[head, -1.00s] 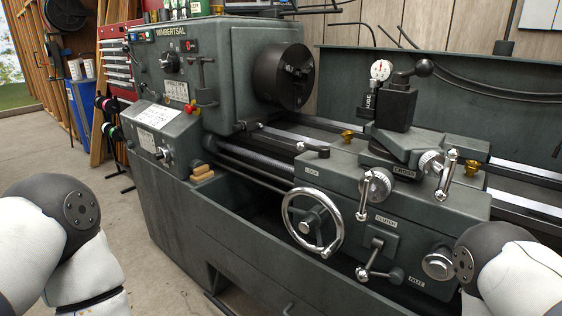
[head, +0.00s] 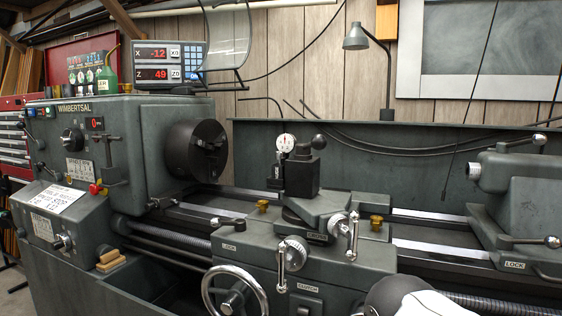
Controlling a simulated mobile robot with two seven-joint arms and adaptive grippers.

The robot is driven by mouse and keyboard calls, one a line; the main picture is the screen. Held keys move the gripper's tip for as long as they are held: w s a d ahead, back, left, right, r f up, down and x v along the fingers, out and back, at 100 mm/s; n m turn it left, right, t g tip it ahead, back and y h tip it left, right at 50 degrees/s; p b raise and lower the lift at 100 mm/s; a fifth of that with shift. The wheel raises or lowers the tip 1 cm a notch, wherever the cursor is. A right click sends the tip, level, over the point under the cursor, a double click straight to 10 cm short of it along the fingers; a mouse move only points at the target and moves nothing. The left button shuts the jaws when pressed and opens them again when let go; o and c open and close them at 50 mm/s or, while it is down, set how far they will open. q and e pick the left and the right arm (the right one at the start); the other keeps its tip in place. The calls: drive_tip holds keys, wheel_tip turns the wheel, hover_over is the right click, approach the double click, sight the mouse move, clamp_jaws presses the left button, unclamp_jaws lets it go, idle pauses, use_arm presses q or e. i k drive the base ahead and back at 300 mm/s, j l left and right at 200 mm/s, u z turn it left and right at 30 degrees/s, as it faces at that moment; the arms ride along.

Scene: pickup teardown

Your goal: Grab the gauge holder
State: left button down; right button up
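A dial gauge (head: 285,143) with a white face and red marks stands upright in the head view. It sits on a small dark holder (head: 276,175) with a vertical label, against the left side of the black tool post (head: 301,175). The tool post is on the lathe's carriage, right of the chuck (head: 197,149). Whether the holder is fastened to the post cannot be told. Neither gripper shows. Only a rounded dark and white part of my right arm shows at the bottom right, in front of the carriage.
The big handwheel (head: 235,293) and crank handles (head: 352,237) stick out at the carriage front. The tailstock (head: 525,195) stands at the right. A digital readout (head: 171,63) and a lamp (head: 356,38) are behind. The space above the tool post looks clear.

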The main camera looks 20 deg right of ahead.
sight(286, 142)
drive_tip(key=i+j+z, duration=0.15)
drive_tip(key=j+z, duration=0.25)
drive_tip(key=i+j+z, duration=0.1)
drive_tip(key=j+z, duration=0.75)
